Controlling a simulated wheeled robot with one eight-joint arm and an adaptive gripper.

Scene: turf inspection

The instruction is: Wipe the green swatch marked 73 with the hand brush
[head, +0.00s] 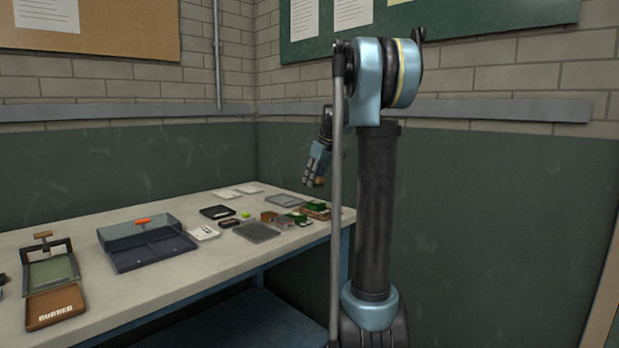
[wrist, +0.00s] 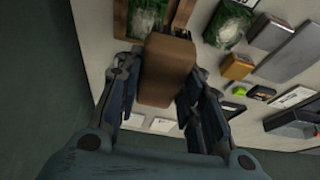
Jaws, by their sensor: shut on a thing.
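In the head view my gripper (head: 318,172) is above the far right end of the bench. Two green swatches show in the wrist view: one (wrist: 148,18) in a brown frame just beyond the brush, and another (wrist: 228,26) to its right. In the head view, green patches (head: 316,207) lie at the bench's right end, below my gripper. No number is readable, so I cannot tell which swatch is 73.
The pale bench (head: 180,285) runs along the wall. A clear-lidded box (head: 147,243) and a brown-fronted device (head: 54,305) stand at the left. A grey tray (head: 256,232), small blocks (head: 268,216) and a bright green item (head: 246,215) crowd near the swatches. The wall is close behind.

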